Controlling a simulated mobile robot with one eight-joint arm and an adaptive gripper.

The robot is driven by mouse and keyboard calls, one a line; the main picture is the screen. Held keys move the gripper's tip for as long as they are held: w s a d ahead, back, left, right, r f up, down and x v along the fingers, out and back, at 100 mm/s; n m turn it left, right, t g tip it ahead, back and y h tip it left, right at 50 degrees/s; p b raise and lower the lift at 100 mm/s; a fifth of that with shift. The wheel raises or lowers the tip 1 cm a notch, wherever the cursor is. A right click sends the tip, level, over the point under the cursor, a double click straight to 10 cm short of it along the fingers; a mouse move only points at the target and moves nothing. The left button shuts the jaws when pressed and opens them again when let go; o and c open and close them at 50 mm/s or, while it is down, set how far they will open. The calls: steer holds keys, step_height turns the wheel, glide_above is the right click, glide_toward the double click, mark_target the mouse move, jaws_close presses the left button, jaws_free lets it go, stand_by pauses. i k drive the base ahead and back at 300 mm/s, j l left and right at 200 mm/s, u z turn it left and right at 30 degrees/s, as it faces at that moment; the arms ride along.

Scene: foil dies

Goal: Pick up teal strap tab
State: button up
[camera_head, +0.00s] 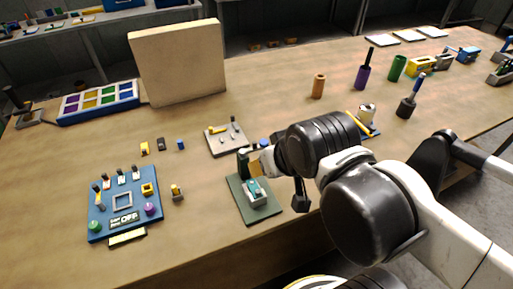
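A small teal piece (252,185), which looks like the strap tab, sits on a pale grey block (257,197) on a dark green mat (260,214) near the table's front edge. My gripper (266,170) is just above and to the right of it, over the mat. My wrist and arm come in from the right and hide part of the mat's far side. The fingers are small and partly hidden, so I cannot tell whether they are open or touch the teal piece. A dark upright part and a tan part show beside the gripper.
A blue panel (107,223) with knobs and switches lies to the left. A grey plate (218,146) with small parts lies behind the mat. A large tan board (180,62) stands at the back. Coloured cylinders stand at the right.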

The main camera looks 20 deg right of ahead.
mark_target(254, 188)
steer(key=k+j+z, duration=0.55)
steer(key=k+z, duration=0.2)
steer(key=k+j+z, duration=0.1)
steer(key=k+z, duration=0.25)
steer(key=k, duration=0.1)
